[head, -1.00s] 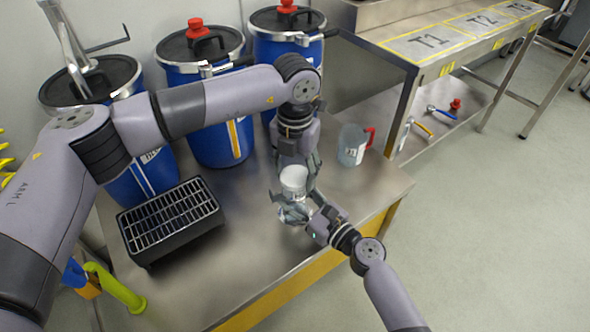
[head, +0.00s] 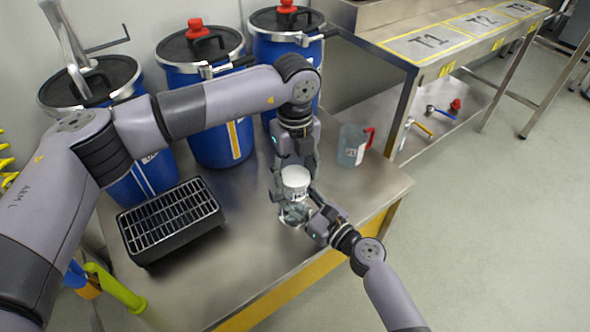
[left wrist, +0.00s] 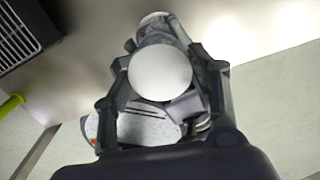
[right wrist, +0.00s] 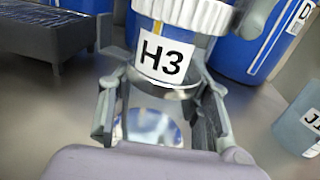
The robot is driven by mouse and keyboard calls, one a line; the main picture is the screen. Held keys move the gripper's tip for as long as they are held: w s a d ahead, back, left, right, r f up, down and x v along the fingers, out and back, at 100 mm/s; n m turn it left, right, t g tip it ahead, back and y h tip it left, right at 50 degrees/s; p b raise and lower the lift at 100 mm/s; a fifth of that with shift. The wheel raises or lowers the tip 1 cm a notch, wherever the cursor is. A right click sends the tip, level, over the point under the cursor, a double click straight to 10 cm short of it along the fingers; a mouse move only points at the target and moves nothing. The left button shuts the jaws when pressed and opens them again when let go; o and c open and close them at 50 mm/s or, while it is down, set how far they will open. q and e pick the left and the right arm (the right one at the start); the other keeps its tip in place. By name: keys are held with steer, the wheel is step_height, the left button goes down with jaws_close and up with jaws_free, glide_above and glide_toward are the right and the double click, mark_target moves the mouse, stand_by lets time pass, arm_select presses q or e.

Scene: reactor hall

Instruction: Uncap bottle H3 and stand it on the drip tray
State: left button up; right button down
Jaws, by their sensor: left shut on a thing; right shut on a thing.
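Bottle H3 (head: 292,213) is a clear bottle with a white ribbed cap (head: 295,177). It is upright over the right part of the steel table, and its H3 label (right wrist: 161,58) faces the right wrist camera. My left gripper (head: 294,181) comes from above and is shut on the cap, whose round white top (left wrist: 160,73) shows between the fingers. My right gripper (head: 301,208) is shut on the bottle's body from the front right. The cap sits on the bottle. The black drip tray (head: 151,251) with its metal grid is at the table's left, empty.
Several blue drums (head: 222,134) stand along the back of the steel table (head: 236,272). A jug with a red handle (head: 353,146) stands at the table's right. The table is bare between tray and bottle. A bench marked T1 (head: 428,42) is at the right.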

arm_select(q)
steer(key=shift+r, duration=0.2)
steer(key=shift+r, duration=0.95)
steer(key=shift+a+r, duration=0.1)
steer(key=shift+r, duration=1.85)
steer(key=s+a+f+m, duration=0.3)
steer(key=a+f, duration=0.2)
steer(key=a, duration=0.3)
steer(key=m, duration=0.2)
glide_above(234, 242)
step_height(234, 242, down, 4)
steer(key=f, duration=0.1)
step_height(234, 242, down, 10)
steer(key=shift+r, duration=0.25)
steer(key=shift+f, duration=0.1)
